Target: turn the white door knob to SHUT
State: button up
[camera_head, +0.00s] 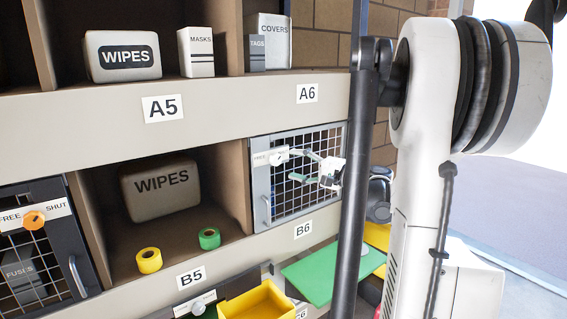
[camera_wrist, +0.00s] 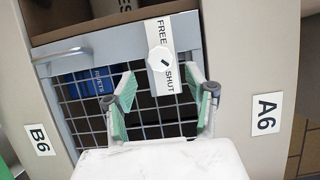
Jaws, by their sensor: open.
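The white door knob (camera_head: 279,156) sits on the label strip of the grey mesh door at B6 (camera_head: 262,195). In the wrist view the knob (camera_wrist: 160,59) lies between the words FREE and SHUT, with a short slanted dark mark on its face. I cannot tell clearly which word the mark points to. My gripper (camera_head: 310,168) is in front of the mesh, to the right of the knob in the head view. In the wrist view its green-padded fingers (camera_wrist: 160,78) are spread apart, with the knob beyond the gap; they appear clear of it.
The door has a bar handle (camera_wrist: 64,55), and blue RIVETS boxes (camera_wrist: 98,82) show behind its mesh. An orange knob (camera_head: 35,220) is on the dark door at left. Another pale knob (camera_head: 198,306) is below B5. A yellow bin (camera_head: 258,302) and green board (camera_head: 325,272) stick out below.

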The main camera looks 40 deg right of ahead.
jog(key=v, duration=0.5)
jog(key=shift+s, duration=0.15)
dwell(0.3)
jog(key=w+a+r+n+g+p, duration=0.2)
jog(key=a+g, duration=0.1)
jog(key=a, duration=0.8)
jog(key=w+a+r+n+g+h+p, duration=0.1)
jog(key=a+g+p, duration=0.1)
jog(key=a, duration=0.9)
jog(key=w+a+r+n+g+p, duration=0.2)
jog(key=a+g, duration=0.1)
jog(key=a, duration=0.8)
jog(key=s+a+f+n+h+b, duration=0.1)
jog(key=s+a+f+n+b, duration=0.1)
jog(key=s+f, duration=0.3)
jog(key=s+a+f+n+g+h+b, duration=0.1)
jog(key=s+a+f+n+b, duration=0.1)
jog(key=s+f, duration=0.4)
jog(key=s+a+f+n+g+h+b, duration=0.1)
jog(key=s+a+f+n, duration=0.3)
jog(key=s, duration=0.4)
jog(key=shift+a+f+n+h+b, duration=0.35)
jog(key=shift+f+n+b, duration=0.25)
jog(key=shift+n, duration=0.5)
jog(key=shift+f, duration=0.1)
